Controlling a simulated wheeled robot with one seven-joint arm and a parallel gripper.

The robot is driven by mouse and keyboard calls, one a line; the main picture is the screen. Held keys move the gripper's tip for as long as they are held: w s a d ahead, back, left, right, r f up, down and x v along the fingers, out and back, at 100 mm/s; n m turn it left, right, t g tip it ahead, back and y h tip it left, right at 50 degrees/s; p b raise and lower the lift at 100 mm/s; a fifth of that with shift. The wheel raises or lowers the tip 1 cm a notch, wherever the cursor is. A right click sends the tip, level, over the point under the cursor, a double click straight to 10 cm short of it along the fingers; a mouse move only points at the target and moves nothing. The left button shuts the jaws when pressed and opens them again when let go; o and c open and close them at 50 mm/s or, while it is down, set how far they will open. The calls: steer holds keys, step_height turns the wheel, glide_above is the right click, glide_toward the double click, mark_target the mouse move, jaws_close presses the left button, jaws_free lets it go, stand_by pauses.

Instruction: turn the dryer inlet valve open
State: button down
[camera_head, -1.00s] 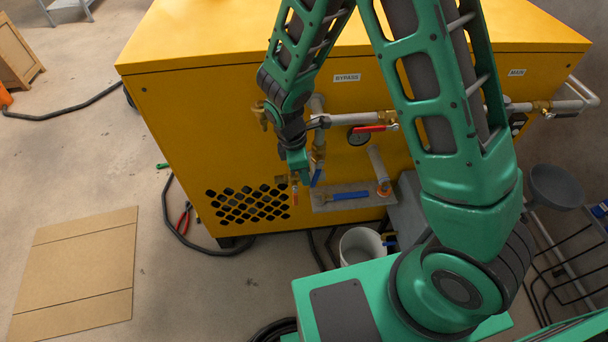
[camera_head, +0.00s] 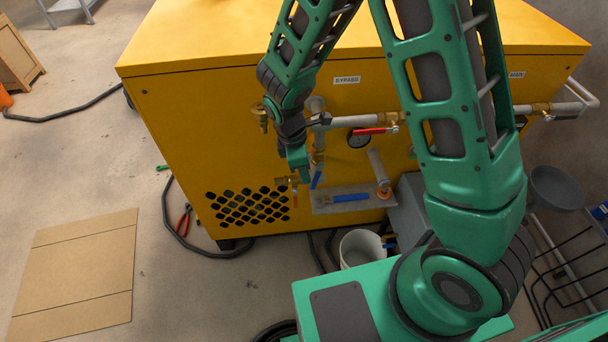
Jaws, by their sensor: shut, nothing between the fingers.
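No label in view names the dryer inlet valve, so I cannot tell which valve it is. On the yellow cabinet (camera_head: 180,130), a red lever (camera_head: 372,130) lies nearly level on the pipe under the BYPASS label (camera_head: 347,79). A blue lever (camera_head: 317,177) hangs steeply down on the vertical pipe beside my gripper. My gripper (camera_head: 305,178) points down just left of that blue lever. It is shut and empty; its fingertips are small, and contact with the lever cannot be told. Another blue handle (camera_head: 350,197) lies flat on a grey plate (camera_head: 325,207).
A white bucket (camera_head: 360,248) stands on the floor below the plate. A black hose (camera_head: 190,240) and red pliers (camera_head: 184,217) lie at the left. Cardboard (camera_head: 75,270) covers the front-left floor. A grey funnel (camera_head: 556,186) and black rack (camera_head: 565,265) are at the right.

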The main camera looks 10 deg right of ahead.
steer(key=a+r+y, duration=0.1)
steer(key=a+r, duration=0.1)
steer(key=r, duration=0.8)
steer(key=a+r+y, duration=0.1)
steer(key=a+r, duration=0.1)
steer(key=r, duration=0.8)
steer(key=f, duration=1.9)
steer(key=shift+d+f, duration=0.1)
steer(key=shift+d, duration=0.2)
steer(key=shift+s+d+f, duration=0.1)
steer(key=shift+d+f, duration=0.2)
steer(key=shift+d, duration=0.7)
steer(key=shift+s+d+f, duration=0.1)
steer(key=shift+d+f, duration=0.15)
steer(key=shift+d, duration=0.75)
